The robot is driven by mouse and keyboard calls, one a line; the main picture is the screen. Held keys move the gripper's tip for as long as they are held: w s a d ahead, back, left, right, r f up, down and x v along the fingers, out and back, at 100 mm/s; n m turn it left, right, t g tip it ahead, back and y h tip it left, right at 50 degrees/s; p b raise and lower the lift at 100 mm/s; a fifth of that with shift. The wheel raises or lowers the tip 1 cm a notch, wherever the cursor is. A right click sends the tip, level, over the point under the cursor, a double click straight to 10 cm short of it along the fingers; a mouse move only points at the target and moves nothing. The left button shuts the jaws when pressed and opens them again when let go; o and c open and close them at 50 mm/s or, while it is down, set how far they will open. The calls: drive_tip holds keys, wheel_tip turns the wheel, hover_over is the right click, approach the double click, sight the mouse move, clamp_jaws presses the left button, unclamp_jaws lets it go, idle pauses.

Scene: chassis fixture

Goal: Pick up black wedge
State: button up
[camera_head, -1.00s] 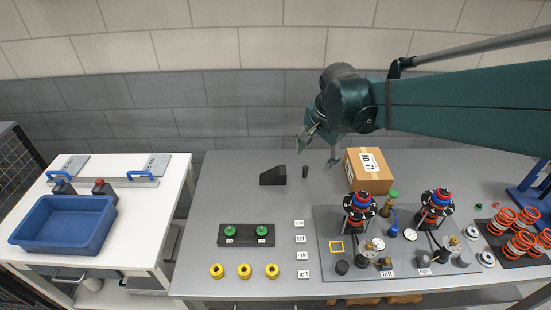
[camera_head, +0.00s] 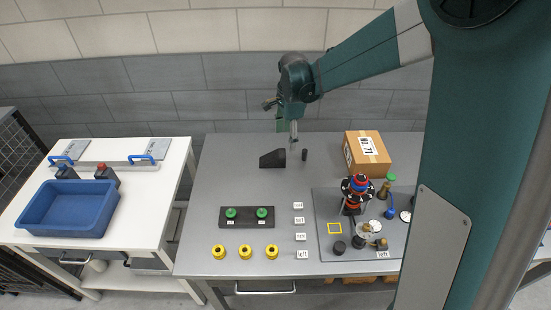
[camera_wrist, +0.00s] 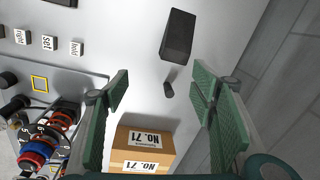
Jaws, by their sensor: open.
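The black wedge (camera_head: 272,158) lies on the grey table near its back edge. It also shows in the wrist view (camera_wrist: 178,36), beyond the fingertips at the top. A small black cylinder (camera_head: 305,155) stands just right of the wedge; in the wrist view it (camera_wrist: 169,89) lies between the wedge and my gripper. My gripper (camera_head: 293,135) is above the table's back edge, up and right of the wedge. In the wrist view my gripper (camera_wrist: 160,88) has its two green fingers wide apart with nothing held between them.
A cardboard box (camera_head: 367,154) stands to the right of the wedge. A blue tray (camera_head: 68,209) sits on the white table at left. My arm hides the right side.

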sight(276, 154)
drive_tip(key=w+a+f+m, duration=0.1)
drive_tip(key=f, duration=0.1)
drive_tip(key=w+a+f+m, duration=0.1)
drive_tip(key=w+f, duration=0.1)
drive_tip(key=w+a+f+g+p, duration=0.1)
drive_tip(key=a+f, duration=0.1)
drive_tip(key=f, duration=0.1)
drive_tip(key=shift+w+f+m, duration=0.1)
drive_tip(key=shift+w+m, duration=0.1)
drive_tip(key=shift+m, duration=0.2)
drive_tip(key=shift+w+a+f, duration=0.2)
drive_tip(key=shift+a+f, duration=0.15)
drive_tip(key=shift+f, duration=0.25)
drive_tip(key=shift+f, duration=1.3)
drive_tip(key=shift+f, duration=0.15)
drive_tip(key=shift+d+f, duration=0.15)
drive_tip(key=shift+f, duration=2.3)
drive_tip(key=shift+c, duration=0.2)
drive_tip(key=c, duration=1.1)
